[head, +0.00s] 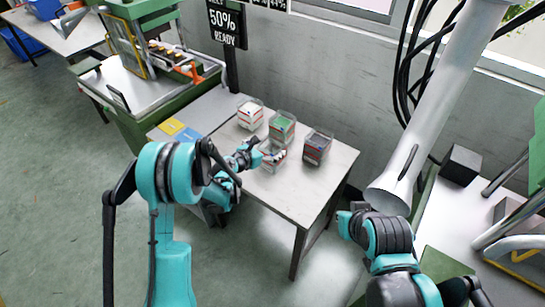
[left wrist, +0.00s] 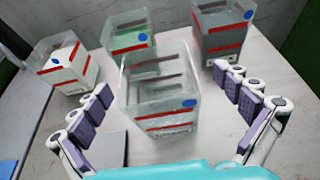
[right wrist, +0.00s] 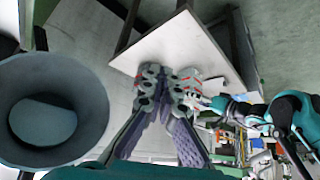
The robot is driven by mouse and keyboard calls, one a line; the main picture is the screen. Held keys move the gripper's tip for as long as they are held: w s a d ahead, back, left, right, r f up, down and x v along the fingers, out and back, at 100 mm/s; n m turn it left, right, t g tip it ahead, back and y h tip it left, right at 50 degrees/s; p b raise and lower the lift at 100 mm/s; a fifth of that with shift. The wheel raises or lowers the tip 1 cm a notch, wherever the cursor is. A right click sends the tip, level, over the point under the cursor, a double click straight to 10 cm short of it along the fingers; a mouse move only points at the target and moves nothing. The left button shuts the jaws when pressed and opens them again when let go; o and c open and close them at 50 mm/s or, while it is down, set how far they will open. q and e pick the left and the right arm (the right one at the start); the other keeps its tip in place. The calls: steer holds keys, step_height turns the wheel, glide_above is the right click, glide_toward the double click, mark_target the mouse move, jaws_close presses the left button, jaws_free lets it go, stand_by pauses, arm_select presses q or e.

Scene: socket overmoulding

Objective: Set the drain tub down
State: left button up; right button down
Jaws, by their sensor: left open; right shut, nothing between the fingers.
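A clear tub with red bands and a blue dot (left wrist: 160,100), looking mostly empty and likely the drain tub, stands on the grey table (head: 300,195). It also shows in the head view (head: 272,157), partly behind my left gripper. My left gripper (head: 250,157) is open. In the left wrist view its fingers (left wrist: 168,108) spread either side of the tub's near end, with visible gaps on both sides. My right gripper (right wrist: 168,95) is shut and empty, in the air right of the table in the head view.
Behind the clear tub stand tubs with white (head: 250,115), green (head: 282,127) and dark grey (head: 317,147) contents. Yellow (head: 171,127) and blue (head: 187,136) cards lie at the table's left. A wide grey pipe (head: 415,140) hangs above my right arm.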

mark_target(279, 140)
arm_select(q)
steer(key=b+x, duration=0.2)
steer(key=x, duration=0.4)
steer(key=shift+w+a+r, duration=0.1)
steer(key=shift+w, duration=0.4)
steer(key=shift+c, duration=0.3)
steer(key=shift+s, duration=0.2)
steer(key=c, duration=1.6)
